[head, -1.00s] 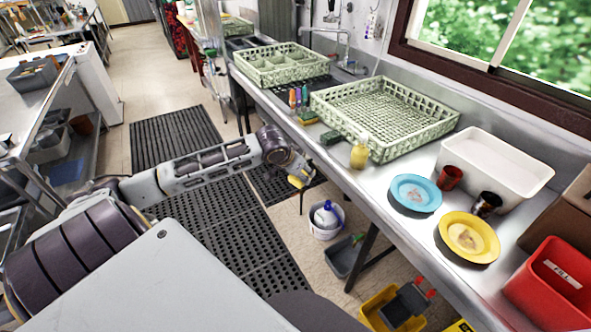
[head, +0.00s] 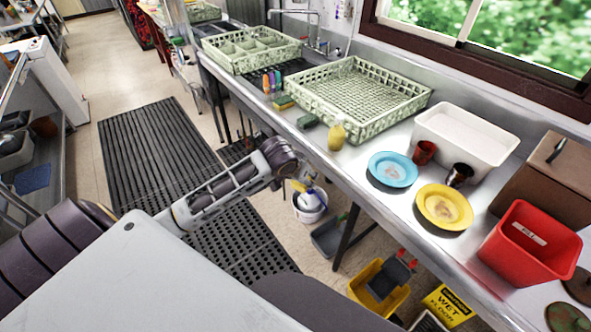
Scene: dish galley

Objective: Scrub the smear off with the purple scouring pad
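A yellow plate (head: 465,218) with a brown smear (head: 447,207) lies on the steel counter. A blue plate (head: 377,176) with a fainter brownish mark (head: 396,172) lies to its left. I cannot make out a purple scouring pad. A dark green pad (head: 307,121) and a yellow-and-green sponge (head: 284,103) lie near the counter's front edge. My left gripper (head: 306,186) is beside the counter's front edge, below the yellow bottle and apart from the plates; its fingers are too small and cluttered to read. My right gripper is not in view.
Two pale green racks (head: 352,104) (head: 250,52) stand along the counter. A yellow bottle (head: 337,135), a red cup (head: 424,152), a dark cup (head: 459,174), a white tub (head: 465,136) and a red bin (head: 531,245) surround the plates. Buckets and a yellow caddy (head: 378,291) stand below.

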